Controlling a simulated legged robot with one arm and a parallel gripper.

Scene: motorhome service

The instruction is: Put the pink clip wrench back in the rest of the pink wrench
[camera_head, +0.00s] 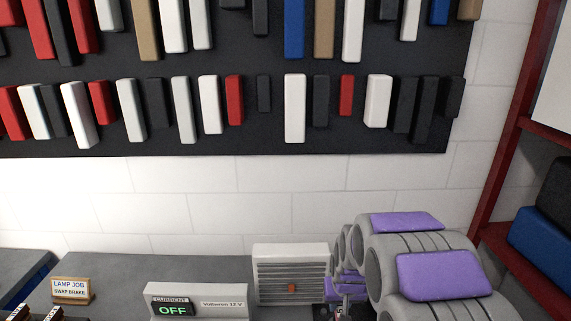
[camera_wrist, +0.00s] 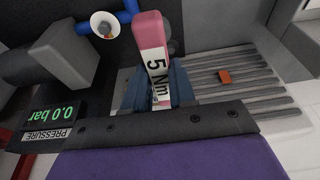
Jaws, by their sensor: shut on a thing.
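The pink clip wrench (camera_wrist: 152,50) is in the wrist view, with a pink end and a white band reading "5 Nm". My gripper (camera_wrist: 157,88) is shut on it, with dark blue fingers on both sides of the white part. The pink end points away from the gripper body, toward the top of the picture. The wrench's lower end is hidden by the gripper. In the head view my arm covers the lower right, and I cannot make out the wrench there. I cannot identify the rest of the pink wrench in either view.
A ribbed grey box (camera_head: 290,273) with an orange knob stands on the bench, right of a current display (camera_head: 172,307) reading "OFF". A "LAMP JOB" sign (camera_head: 72,290) stands left.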

